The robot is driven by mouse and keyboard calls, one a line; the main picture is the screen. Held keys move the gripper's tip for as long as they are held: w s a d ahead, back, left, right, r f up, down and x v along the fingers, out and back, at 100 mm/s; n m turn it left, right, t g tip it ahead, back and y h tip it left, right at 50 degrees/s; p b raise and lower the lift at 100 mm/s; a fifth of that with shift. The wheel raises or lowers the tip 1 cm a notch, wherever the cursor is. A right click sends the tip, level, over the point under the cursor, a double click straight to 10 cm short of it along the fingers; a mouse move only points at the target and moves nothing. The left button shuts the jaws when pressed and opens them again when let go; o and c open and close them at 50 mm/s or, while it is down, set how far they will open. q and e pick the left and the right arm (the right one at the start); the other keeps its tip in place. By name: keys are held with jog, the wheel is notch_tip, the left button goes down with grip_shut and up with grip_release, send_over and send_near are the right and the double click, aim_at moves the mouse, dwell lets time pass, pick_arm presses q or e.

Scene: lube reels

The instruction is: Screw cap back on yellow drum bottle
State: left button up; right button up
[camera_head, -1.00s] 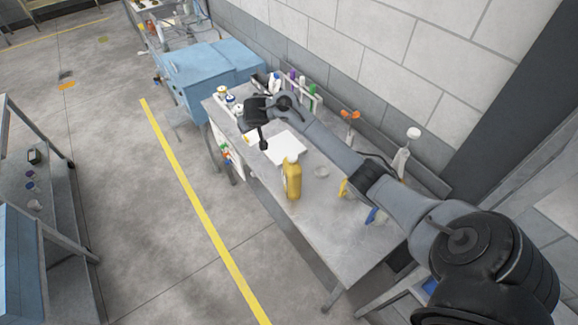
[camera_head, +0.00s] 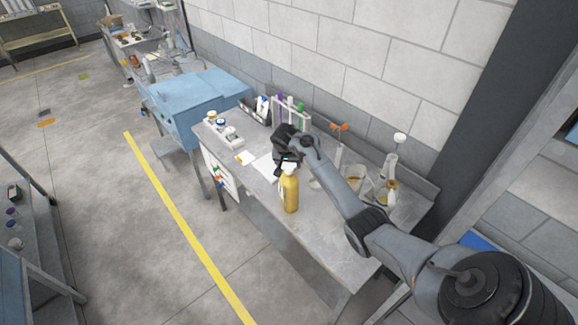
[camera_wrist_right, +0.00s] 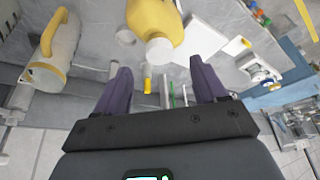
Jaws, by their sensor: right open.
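The yellow drum bottle (camera_head: 290,193) stands upright on the grey bench, near its front edge. It also shows in the right wrist view (camera_wrist_right: 153,15), with a round white top (camera_wrist_right: 160,51); I cannot tell whether this is a cap or a bare neck. A small white round piece (camera_wrist_right: 125,37) lies on the bench beside the bottle; I cannot tell what it is. My right gripper (camera_head: 287,163) is close to the bottle's top. In the wrist view its fingers (camera_wrist_right: 161,88) are apart with nothing held, and the bottle top lies beyond them. My left gripper is not in view.
A white sheet (camera_head: 266,166) lies behind the bottle. A tube rack (camera_head: 290,112) stands along the wall, with glassware (camera_head: 388,178) to the right. Small jars (camera_head: 221,125) stand at the bench's left end. The bench's front right part (camera_head: 335,245) is clear.

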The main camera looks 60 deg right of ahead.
aim_at(289, 168)
jog(key=shift+x, duration=2)
jog(key=shift+c, duration=0.3)
jog(key=c, duration=1.1)
jog(key=shift+o, duration=0.2)
jog(key=shift+w+m+g, duration=0.1)
jog(key=shift+m+g, duration=0.2)
jog(key=shift+m, duration=0.8)
jog(key=shift+f+m+g, duration=0.1)
jog(key=shift+m+g, duration=0.4)
jog(key=shift+m, duration=0.6)
jog(key=shift+m+h, duration=0.3)
jog(key=shift+m, duration=0.1)
jog(key=shift+m+g+b, duration=0.3)
jog(key=shift+m+b, duration=0.1)
jog(key=shift+b, duration=0.05)
